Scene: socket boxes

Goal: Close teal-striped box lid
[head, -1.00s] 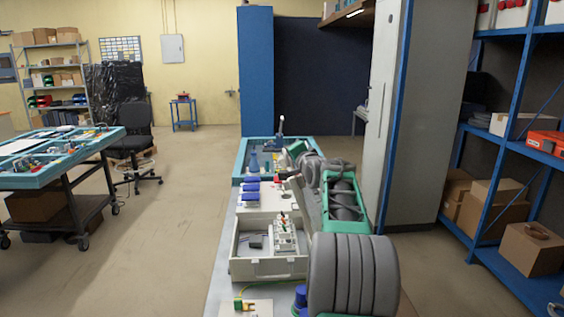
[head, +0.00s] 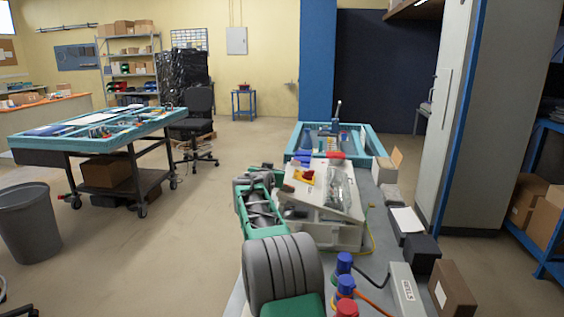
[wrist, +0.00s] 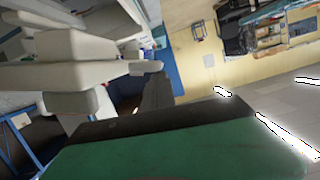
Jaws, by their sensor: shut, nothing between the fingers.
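A pale grey-white box (head: 345,237) stands on the bench in the head view, just beyond my arm. Its pale lid (head: 335,205) looks tilted down over it, partly raised on the side by my arm. I cannot make out a teal stripe. In the wrist view pale box parts (wrist: 60,75) fill the upper left, close to the camera. My gripper (wrist: 155,92) is shut and empty, its dark fingers beside these pale parts. In the head view my arm hides most of the gripper, and I cannot tell whether it touches the lid.
A teal-framed tray (head: 375,143) is behind. Blue and red connectors (head: 345,283), a grey case (head: 406,290) and a brown carton (head: 452,290) crowd the front right.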

